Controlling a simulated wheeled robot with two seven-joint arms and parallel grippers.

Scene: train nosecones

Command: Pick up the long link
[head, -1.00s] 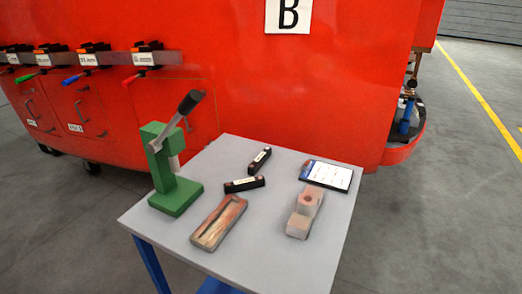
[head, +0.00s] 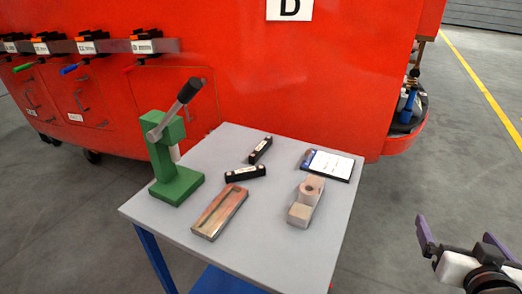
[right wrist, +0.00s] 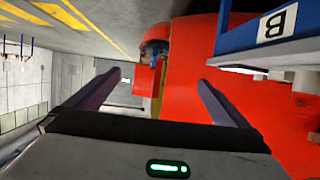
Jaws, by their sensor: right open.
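Two black bar-shaped links with white labels lie flat on the grey table. One link (head: 245,172) lies nearly crosswise near the middle; the other link (head: 260,150) lies slanted just behind it. I cannot tell for certain which one is longer. My right gripper (head: 460,242) is at the lower right of the head view, off the table's right side, open and empty with purple fingers apart. In the right wrist view the open gripper (right wrist: 160,80) has nothing between its fingers, and no link shows there. My left gripper is not in view.
The table (head: 265,240) also holds a green lever press (head: 172,165), a metal tray (head: 220,211), a tape-dispenser-like block (head: 305,200) and a clipboard (head: 328,165). A large red train nosecone (head: 300,80) stands right behind the table. The floor right of the table is clear.

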